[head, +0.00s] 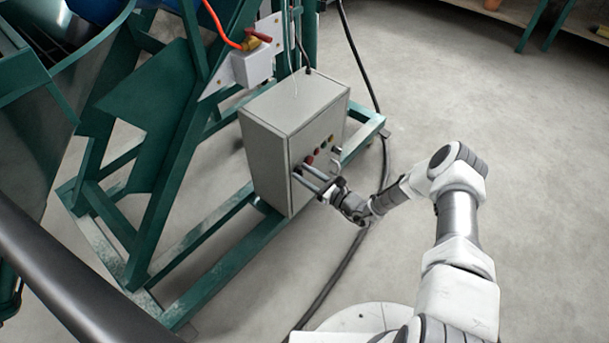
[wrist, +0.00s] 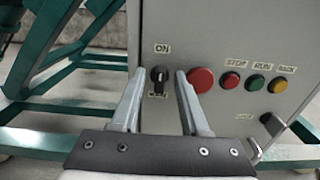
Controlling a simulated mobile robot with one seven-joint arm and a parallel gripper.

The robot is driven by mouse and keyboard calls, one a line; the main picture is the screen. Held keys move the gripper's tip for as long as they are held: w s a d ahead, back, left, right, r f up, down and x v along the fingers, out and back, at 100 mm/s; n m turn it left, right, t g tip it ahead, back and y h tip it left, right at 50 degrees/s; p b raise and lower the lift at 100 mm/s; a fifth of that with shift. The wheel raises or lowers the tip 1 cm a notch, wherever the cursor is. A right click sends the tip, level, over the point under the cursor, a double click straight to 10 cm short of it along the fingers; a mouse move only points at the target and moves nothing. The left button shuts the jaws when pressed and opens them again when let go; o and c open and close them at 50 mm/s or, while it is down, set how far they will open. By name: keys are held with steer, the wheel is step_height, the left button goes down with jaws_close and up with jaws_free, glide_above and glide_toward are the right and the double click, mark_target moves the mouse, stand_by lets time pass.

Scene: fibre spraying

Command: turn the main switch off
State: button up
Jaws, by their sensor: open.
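The black rotary switch (wrist: 158,84) is on the front of the grey control box (wrist: 225,30), with an ON label above it and a small label below that is too blurred to read. Its handle looks about upright, towards ON. My gripper (wrist: 160,74) is open, with one finger on each side of the switch in the picture. I cannot tell whether the fingers touch it. In the head view my gripper (head: 311,178) reaches the front of the box (head: 268,158), and the switch is hidden there.
A large red button (wrist: 201,81) is just right of my right finger. Further right are the red STOP (wrist: 230,81), green RUN (wrist: 255,82) and yellow (wrist: 278,85) buttons. A black cable (head: 328,283) lies on the floor.

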jaws_close()
steer(key=shift+n, duration=0.3)
steer(key=n+p, duration=0.1)
steer(key=n, duration=0.2)
steer(key=shift+s+p, duration=0.1)
steer(key=shift+p, duration=0.2)
steer(key=n+p, duration=0.2)
steer(key=n, duration=0.4)
steer(key=n+p, duration=0.2)
steer(key=n, duration=0.2)
steer(key=shift+f+n+p, duration=0.2)
steer(key=shift+n+p, duration=0.7)
steer(key=shift+n, duration=1.2)
